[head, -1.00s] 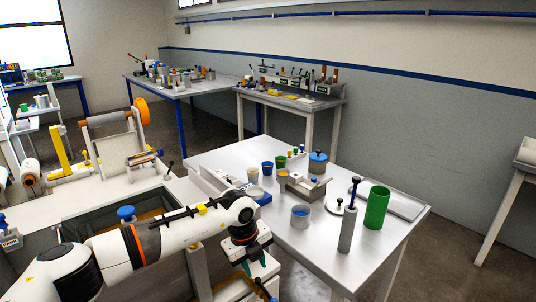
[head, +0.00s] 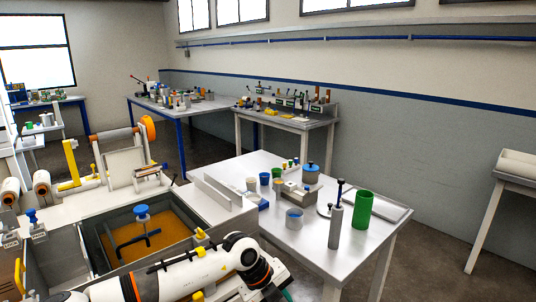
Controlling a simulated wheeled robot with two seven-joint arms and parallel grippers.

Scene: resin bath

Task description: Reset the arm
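My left arm comes in from the bottom left and reaches across the front of the resin bath (head: 100,222). My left gripper (head: 281,294) is at the bottom edge of the head view, beside the near left side of the metal table (head: 330,262). Most of its fingers are cut off by the frame, so its opening is hidden. I see nothing held in the visible part. My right gripper is not in view.
The bath holds amber liquid (head: 150,246) and a blue-knobbed stirrer (head: 141,211).

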